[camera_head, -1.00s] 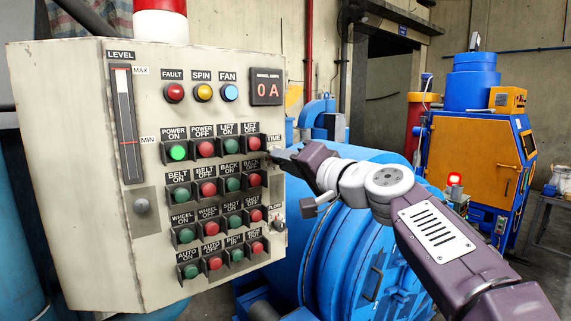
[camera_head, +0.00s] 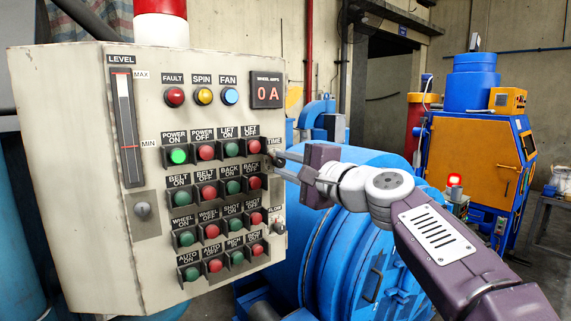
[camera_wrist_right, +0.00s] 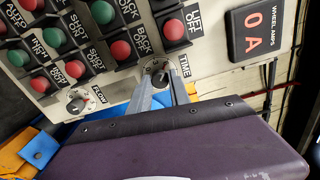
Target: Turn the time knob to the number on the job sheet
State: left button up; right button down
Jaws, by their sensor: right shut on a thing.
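The time knob (camera_wrist_right: 159,76) is a small round dial on a pale plate under the TIME label, at the right edge of the cream control panel (camera_head: 75,230). In the head view the knob (camera_head: 278,157) is partly covered by my fingertips. My right gripper (camera_head: 284,165) reaches it from the right, its two fingers one above the other. In the right wrist view my right gripper (camera_wrist_right: 162,82) has its fingers on either side of the knob, shut on it. The number at the knob is too small to read surely. No job sheet is visible. My left gripper is out of view.
The flow knob (camera_head: 279,227) sits lower on the same panel edge. Red and green guarded buttons fill the panel face. The wheel amps display (camera_head: 267,88) reads 0 A. A blue drum machine (camera_head: 345,255) stands behind my right arm.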

jog(key=shift+m, duration=0.3)
dwell(0.4)
jog(key=c, duration=1.2)
grip_release()
jog(key=shift+d, duration=0.1)
jog(key=b+v, duration=0.3)
jog(key=v, duration=0.6)
jog(key=shift+b, duration=0.35)
